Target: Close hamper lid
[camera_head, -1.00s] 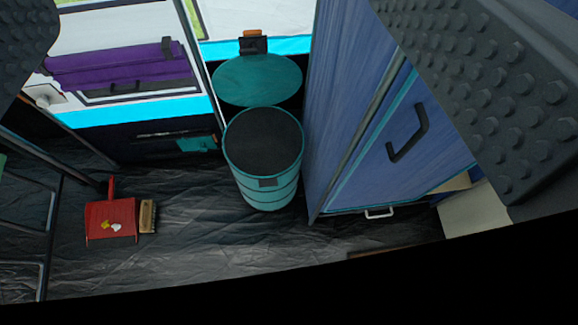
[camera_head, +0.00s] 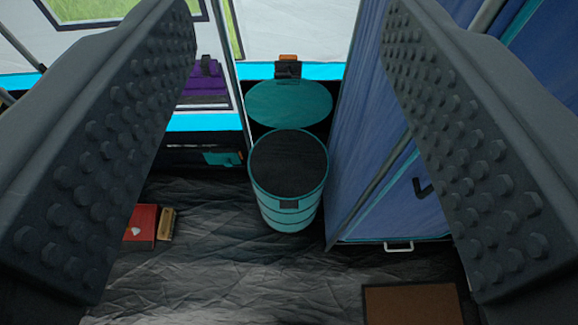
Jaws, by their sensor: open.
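The hamper (camera_head: 288,205) is a round teal container with darker bands and a dark opening, standing upright on the floor in the middle of the view. Its round teal lid (camera_head: 289,103) is raised behind the opening, so the hamper is open. My gripper (camera_head: 290,170) is open and empty. Its two dark studded fingers frame the left and right sides of the view, and the hamper shows in the gap between them, apart from both and farther away.
A blue fabric cabinet (camera_head: 365,130) stands close to the hamper's right. A brown mat (camera_head: 413,303) lies at lower right. The dark floor (camera_head: 235,280) before the hamper is clear.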

